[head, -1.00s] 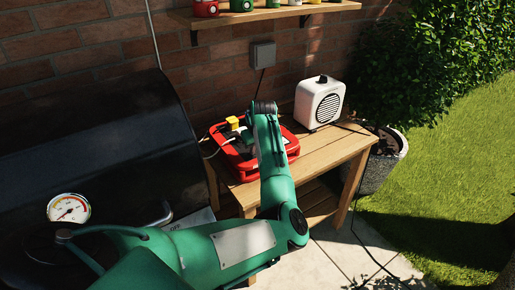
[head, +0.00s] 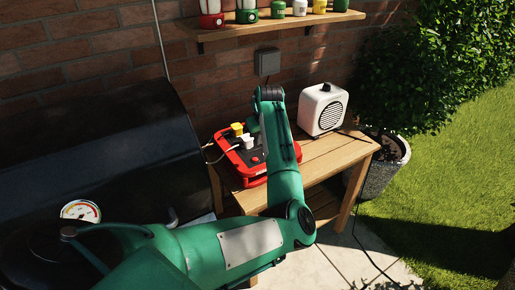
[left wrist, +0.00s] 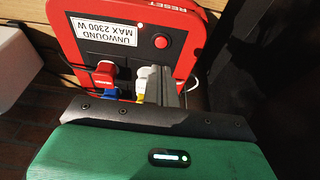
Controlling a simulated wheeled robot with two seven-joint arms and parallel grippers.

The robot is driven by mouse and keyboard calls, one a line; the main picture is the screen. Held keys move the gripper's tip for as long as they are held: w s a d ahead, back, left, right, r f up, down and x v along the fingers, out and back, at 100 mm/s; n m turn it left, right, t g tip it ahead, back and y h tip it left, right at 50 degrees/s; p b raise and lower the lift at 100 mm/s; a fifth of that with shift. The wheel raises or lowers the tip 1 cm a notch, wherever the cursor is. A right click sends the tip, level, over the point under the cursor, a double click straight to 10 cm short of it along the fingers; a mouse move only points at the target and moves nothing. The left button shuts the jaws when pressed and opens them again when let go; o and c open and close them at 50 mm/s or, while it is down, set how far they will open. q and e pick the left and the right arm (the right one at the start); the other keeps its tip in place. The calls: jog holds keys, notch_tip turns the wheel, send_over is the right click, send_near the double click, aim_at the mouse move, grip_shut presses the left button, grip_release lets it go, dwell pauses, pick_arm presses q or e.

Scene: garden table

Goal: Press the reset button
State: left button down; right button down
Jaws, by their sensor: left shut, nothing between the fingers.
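The red reset button (left wrist: 161,41) is round and sits on the dark panel of a red cable-reel box (head: 239,178), under the word RESET in the left wrist view. It also shows in the head view (head: 254,160). My left gripper (left wrist: 166,76) is shut and empty. Its fingers show over the panel, with their tips just below the button in the left wrist picture. I see no contact, and the height gap cannot be told. In the head view my arm hides most of that gripper. My right gripper is in no view.
White (head: 248,142) and yellow (head: 236,129) plugs stand in the box close to the button; a red plug (left wrist: 105,72) shows in the left wrist view. A white speaker-like box (head: 323,109) stands right on the wooden table (head: 340,150). A black grill (head: 100,150) is at left.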

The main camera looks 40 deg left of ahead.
pick_arm(q)
jog(key=v, duration=0.4)
jog(key=shift+r, duration=0.2)
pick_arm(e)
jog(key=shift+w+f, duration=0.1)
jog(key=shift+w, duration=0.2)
pick_arm(q)
jog(key=shift+f, duration=0.1)
